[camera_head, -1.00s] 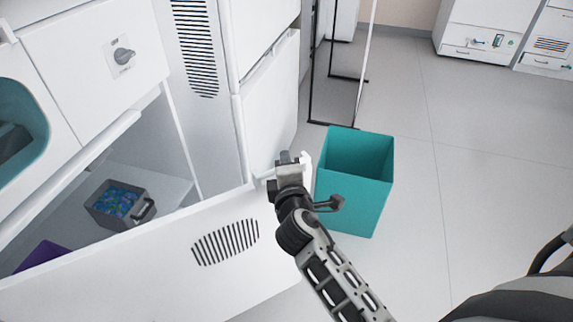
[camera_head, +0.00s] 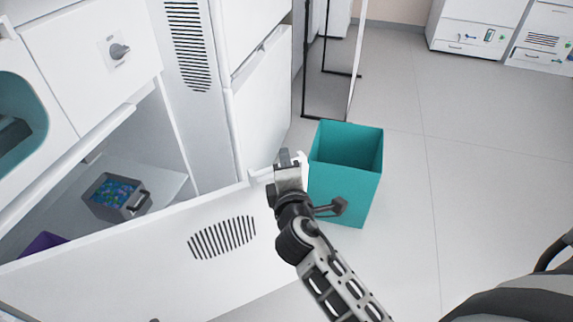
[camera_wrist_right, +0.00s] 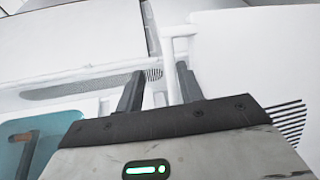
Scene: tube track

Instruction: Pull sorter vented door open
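The white vented door (camera_head: 150,262) stands swung out from the lower cabinet, its slotted grille (camera_head: 222,237) facing up toward me. A white handle (camera_head: 262,173) is at its far right corner. My right gripper (camera_head: 287,160) is at this handle. In the right wrist view, the fingers of my right gripper (camera_wrist_right: 160,82) are apart, with the white handle bar (camera_wrist_right: 172,60) between or just beyond their tips; contact is unclear. My left gripper is not in view.
The open compartment holds a grey bin (camera_head: 116,196) with blue-green contents and a purple item (camera_head: 42,244). A teal bin (camera_head: 345,180) stands on the floor close to the right gripper. Clear floor (camera_head: 470,190) lies to the right.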

